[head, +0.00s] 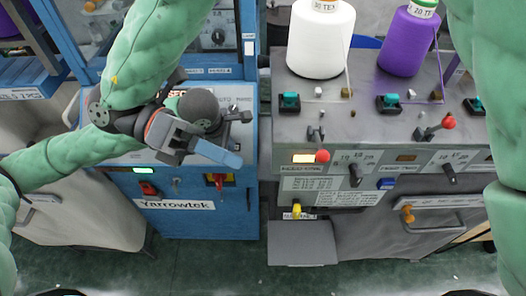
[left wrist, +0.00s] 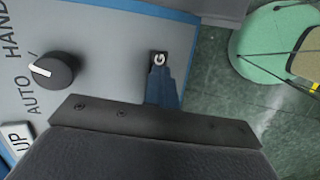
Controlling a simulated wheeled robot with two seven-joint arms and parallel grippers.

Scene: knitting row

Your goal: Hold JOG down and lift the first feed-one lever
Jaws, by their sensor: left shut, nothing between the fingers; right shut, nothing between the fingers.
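My left gripper (head: 233,160) is shut and empty over the sloped grey top of the blue machine. In the left wrist view, its blue fingertip (left wrist: 162,88) is beside or over a small metal key-like switch (left wrist: 158,60); I cannot tell whether they touch. No JOG label is readable; the gripper and wrist hide part of the panel. On the grey machine at right, a lever with a red ball (head: 322,155) sits at the left, its ball pointing down. A second red-ball lever (head: 448,122) is further right. I cannot read which is feed-one. My right gripper is out of view.
A HAND/AUTO knob (left wrist: 54,71) and an UP button (left wrist: 17,137) are left of my left gripper. White (head: 316,45) and purple (head: 405,42) yarn cones stand on the grey machine. A yellow knob (head: 296,210) sits lower. My right arm covers the right edge.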

